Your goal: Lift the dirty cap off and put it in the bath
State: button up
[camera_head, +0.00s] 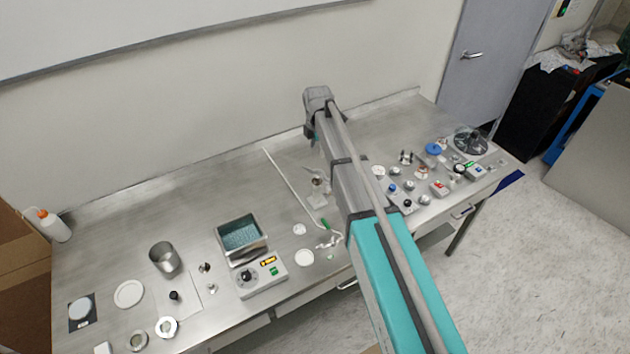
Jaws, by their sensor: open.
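The bath (223,247) is a square metal tank with rippled teal liquid, left of centre on the bench. A control box (262,277) with a dark knob and lit displays adjoins its front. I cannot tell which part is the dirty cap. Small round metal parts lie at the front left, one a ring-like piece (167,327) with a pale centre. A small metal fitting (318,183) stands beside my arm, partly hidden. My arm reaches from the lower right over the bench, and its far joint stands near the wall. My gripper is hidden behind the arm.
A metal beaker (164,260), a white dish (129,294) and a squeeze bottle (53,226) stand at the left. Several small parts and devices, with a blue round piece (433,149), crowd the right. The back left of the bench (150,215) is clear.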

aim_at(317, 177)
jog(key=shift+f+b, duration=4.1)
jog(key=shift+f, duration=0.1)
jog(key=shift+f, duration=0.15)
jog(key=shift+f+b, duration=2.45)
jog(key=shift+b, duration=0.15)
grip_shut()
